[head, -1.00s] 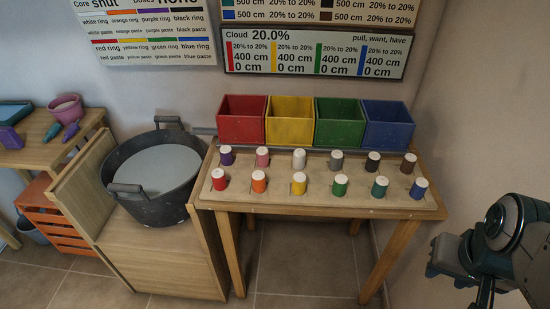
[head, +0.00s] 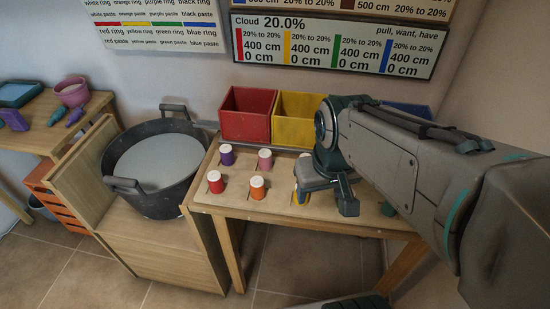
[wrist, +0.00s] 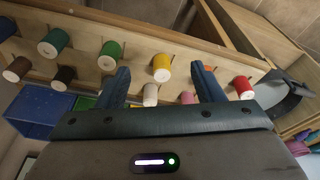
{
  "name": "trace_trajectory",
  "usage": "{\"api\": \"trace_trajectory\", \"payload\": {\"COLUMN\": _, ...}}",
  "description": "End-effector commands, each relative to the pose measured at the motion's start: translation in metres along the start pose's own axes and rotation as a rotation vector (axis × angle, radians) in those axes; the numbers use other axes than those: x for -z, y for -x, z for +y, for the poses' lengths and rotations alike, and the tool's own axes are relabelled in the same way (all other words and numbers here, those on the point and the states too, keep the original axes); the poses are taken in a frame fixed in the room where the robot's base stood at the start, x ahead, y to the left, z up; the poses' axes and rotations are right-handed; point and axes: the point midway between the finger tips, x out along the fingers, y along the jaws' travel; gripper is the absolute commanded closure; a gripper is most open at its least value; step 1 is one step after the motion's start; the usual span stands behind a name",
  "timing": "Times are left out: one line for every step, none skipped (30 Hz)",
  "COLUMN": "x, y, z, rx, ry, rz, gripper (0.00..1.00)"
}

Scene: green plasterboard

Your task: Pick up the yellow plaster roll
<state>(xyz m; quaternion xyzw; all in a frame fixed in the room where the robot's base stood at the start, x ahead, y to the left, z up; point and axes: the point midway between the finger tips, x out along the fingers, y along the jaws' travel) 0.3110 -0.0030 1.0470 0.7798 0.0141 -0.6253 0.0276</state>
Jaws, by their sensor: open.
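The yellow plaster roll (wrist: 162,62) has a white end and stands in the front row of the wooden rack board (head: 232,200). In the wrist view it lies between the two fingertips of my gripper (wrist: 160,72), with space on both sides. In the head view the yellow roll (head: 298,197) is mostly hidden behind my gripper (head: 325,193). My gripper is open and holds nothing. A white roll (wrist: 150,95) also shows between the fingers, nearer the palm. The orange roll (head: 257,188) stands left of the gripper.
Red (head: 247,117) and yellow (head: 296,120) bins stand behind the rolls; a blue bin (head: 412,108) is partly hidden by my arm. Purple (head: 226,155), pink (head: 265,160) and red (head: 215,182) rolls stand close by. A grey tub (head: 155,165) stands at left.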

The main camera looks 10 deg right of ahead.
Motion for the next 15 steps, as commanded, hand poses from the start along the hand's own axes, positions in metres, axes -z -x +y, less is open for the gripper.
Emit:
{"api": "trace_trajectory", "payload": {"x": 0.011, "y": -0.002, "z": 0.002, "rx": -0.002, "ry": 0.038, "rz": -0.023, "gripper": 0.39}}
{"api": "trace_trajectory", "payload": {"x": 0.019, "y": -0.003, "z": 0.002, "rx": -0.002, "ry": 0.072, "rz": -0.037, "gripper": 0.39}}
{"api": "trace_trajectory", "payload": {"x": 0.029, "y": -0.004, "z": 0.001, "rx": 0.001, "ry": 0.124, "rz": -0.057, "gripper": 0.39}}
{"api": "trace_trajectory", "payload": {"x": 0.037, "y": -0.006, "z": 0.001, "rx": 0.004, "ry": 0.164, "rz": -0.072, "gripper": 0.39}}
{"api": "trace_trajectory", "payload": {"x": 0.045, "y": -0.008, "z": 0.0, "rx": 0.008, "ry": 0.204, "rz": -0.086, "gripper": 0.39}}
{"api": "trace_trajectory", "payload": {"x": 0.055, "y": -0.01, "z": -0.002, "rx": 0.015, "ry": 0.258, "rz": -0.105, "gripper": 0.39}}
{"api": "trace_trajectory", "payload": {"x": 0.062, "y": -0.013, "z": -0.002, "rx": 0.021, "ry": 0.295, "rz": -0.118, "gripper": 0.39}}
{"api": "trace_trajectory", "payload": {"x": 0.069, "y": -0.015, "z": -0.003, "rx": 0.027, "ry": 0.331, "rz": -0.13, "gripper": 0.39}}
{"api": "trace_trajectory", "payload": {"x": 0.078, "y": -0.018, "z": -0.004, "rx": 0.036, "ry": 0.376, "rz": -0.145, "gripper": 0.39}}
{"api": "trace_trajectory", "payload": {"x": 0.084, "y": -0.021, "z": -0.004, "rx": 0.043, "ry": 0.407, "rz": -0.156, "gripper": 0.39}}
{"api": "trace_trajectory", "payload": {"x": 0.089, "y": -0.023, "z": -0.004, "rx": 0.05, "ry": 0.435, "rz": -0.165, "gripper": 0.39}}
{"api": "trace_trajectory", "payload": {"x": 0.096, "y": -0.026, "z": -0.004, "rx": 0.058, "ry": 0.468, "rz": -0.175, "gripper": 0.39}}
{"api": "trace_trajectory", "payload": {"x": 0.1, "y": -0.029, "z": -0.004, "rx": 0.064, "ry": 0.49, "rz": -0.183, "gripper": 0.39}}
{"api": "trace_trajectory", "payload": {"x": 0.104, "y": -0.03, "z": -0.004, "rx": 0.069, "ry": 0.509, "rz": -0.189, "gripper": 0.39}}
{"api": "trace_trajectory", "payload": {"x": 0.107, "y": -0.033, "z": -0.004, "rx": 0.075, "ry": 0.529, "rz": -0.195, "gripper": 0.39}}
